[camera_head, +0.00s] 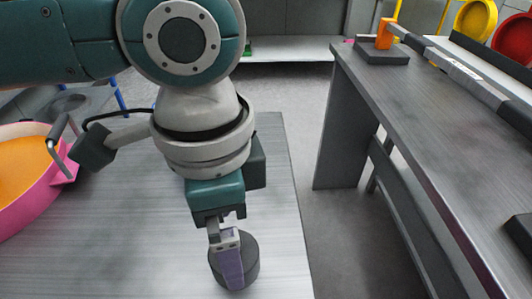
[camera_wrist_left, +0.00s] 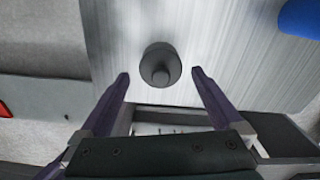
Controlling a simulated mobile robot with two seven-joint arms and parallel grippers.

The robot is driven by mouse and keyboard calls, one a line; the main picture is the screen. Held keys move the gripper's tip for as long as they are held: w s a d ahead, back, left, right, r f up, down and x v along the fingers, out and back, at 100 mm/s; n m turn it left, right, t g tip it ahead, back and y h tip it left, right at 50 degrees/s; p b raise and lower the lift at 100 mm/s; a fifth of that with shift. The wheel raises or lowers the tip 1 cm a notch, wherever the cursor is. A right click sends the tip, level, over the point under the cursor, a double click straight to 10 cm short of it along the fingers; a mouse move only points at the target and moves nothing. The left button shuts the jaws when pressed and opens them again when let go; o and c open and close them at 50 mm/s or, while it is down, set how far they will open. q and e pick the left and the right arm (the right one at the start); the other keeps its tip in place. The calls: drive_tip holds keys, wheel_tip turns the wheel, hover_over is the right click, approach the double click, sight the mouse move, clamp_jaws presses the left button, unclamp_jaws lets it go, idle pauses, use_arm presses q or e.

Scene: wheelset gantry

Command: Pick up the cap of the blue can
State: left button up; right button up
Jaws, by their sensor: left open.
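A round dark grey cap with a knob in its middle (camera_wrist_left: 161,65) lies on the grey table, apart from any can. In the head view the cap (camera_head: 251,262) is partly hidden behind my left gripper (camera_head: 233,270), which points down over it. In the left wrist view my left gripper (camera_wrist_left: 161,75) is open, with a purple finger to each side of the cap and slightly nearer the camera. The gap to the cap is hard to judge. Part of a blue object, perhaps the blue can (camera_wrist_left: 302,17), shows at the top right there. My right gripper is not in view.
A pink basin with an orange inside (camera_head: 12,205) stands at the table's left. The table (camera_head: 120,255) is clear around the cap, and its right edge is near. Across a floor gap stands a long grey bench (camera_head: 430,130) with an orange piece (camera_head: 385,35).

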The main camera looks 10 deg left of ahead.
use_arm(q)
wheel_tip(320, 180, down, 5)
drive_tip(key=shift+r+b, duration=0.1)
drive_tip(key=shift+b, duration=0.25)
